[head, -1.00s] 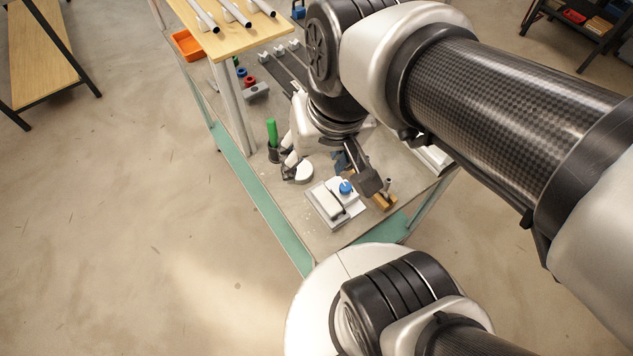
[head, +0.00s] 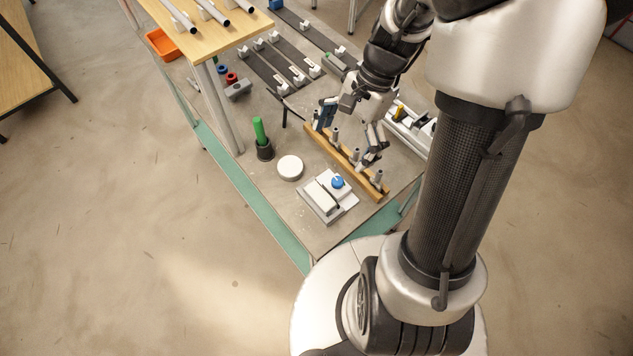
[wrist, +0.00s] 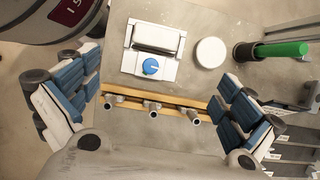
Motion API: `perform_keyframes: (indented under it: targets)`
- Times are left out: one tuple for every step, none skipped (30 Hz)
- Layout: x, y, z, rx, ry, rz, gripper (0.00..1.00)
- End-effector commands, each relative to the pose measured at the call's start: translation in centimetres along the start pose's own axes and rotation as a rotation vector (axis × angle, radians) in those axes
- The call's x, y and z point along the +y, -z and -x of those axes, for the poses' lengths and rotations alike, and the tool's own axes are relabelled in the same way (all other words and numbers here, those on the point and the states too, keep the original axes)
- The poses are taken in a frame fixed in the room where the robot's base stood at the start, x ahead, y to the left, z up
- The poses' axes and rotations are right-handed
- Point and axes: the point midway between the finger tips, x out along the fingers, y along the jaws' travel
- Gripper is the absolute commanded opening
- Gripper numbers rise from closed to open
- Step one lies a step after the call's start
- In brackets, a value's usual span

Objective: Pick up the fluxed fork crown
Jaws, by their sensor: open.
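Several grey metal fork crowns stand along a wooden rail (head: 345,162). One is a middle crown (head: 356,156); in the wrist view three crowns show, with the middle crown (wrist: 152,106) near the picture's centre. I cannot tell which of them is fluxed. My gripper (head: 349,134) is over the rail, fingers spread along it and pointing down. In the wrist view my gripper (wrist: 160,107) is open and empty, with the three crowns between its blue-grey fingers. Part of the rail is hidden behind the gripper in the head view.
A white device with a blue knob (head: 338,182), a white round disc (head: 290,167) and a green bottle in a dark holder (head: 260,135) stand left of the rail. A silver fixture (head: 412,128) lies close on its right.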

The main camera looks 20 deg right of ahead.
Motion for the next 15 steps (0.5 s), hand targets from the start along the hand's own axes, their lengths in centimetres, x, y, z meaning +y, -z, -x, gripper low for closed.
perform_keyframes:
  targets:
    - [0.1, 0.0, -1.6, -0.004, -0.004, 0.001, 1.00]
    - [0.1, 0.0, -2.3, -0.004, -0.004, 0.001, 1.00]
    - [0.1, 0.0, -3.2, -0.004, -0.005, 0.001, 1.00]
    - [0.1, 0.0, -3.9, -0.003, -0.005, 0.002, 1.00]
    - [0.1, 0.0, -4.6, -0.003, -0.005, 0.002, 1.00]
    - [0.1, 0.0, -5.4, -0.002, -0.004, 0.003, 1.00]
    - [0.1, 0.0, -6.1, -0.003, -0.004, 0.003, 1.00]
    - [0.1, 0.0, -6.7, -0.003, -0.004, 0.003, 1.00]
    - [0.1, 0.0, -7.5, -0.003, -0.005, 0.004, 1.00]
    - [0.1, 0.0, -7.9, -0.001, -0.004, 0.003, 1.00]
    - [0.1, 0.0, -8.4, -0.001, -0.003, 0.003, 1.00]
    - [0.1, 0.0, -8.9, -0.002, -0.003, 0.002, 1.00]
    - [0.1, 0.0, -9.2, -0.001, -0.002, 0.002, 1.00]
    - [0.1, 0.0, -9.4, -0.001, -0.002, 0.003, 1.00]
    - [0.1, 0.0, -9.7, 0.000, -0.002, 0.004, 1.00]
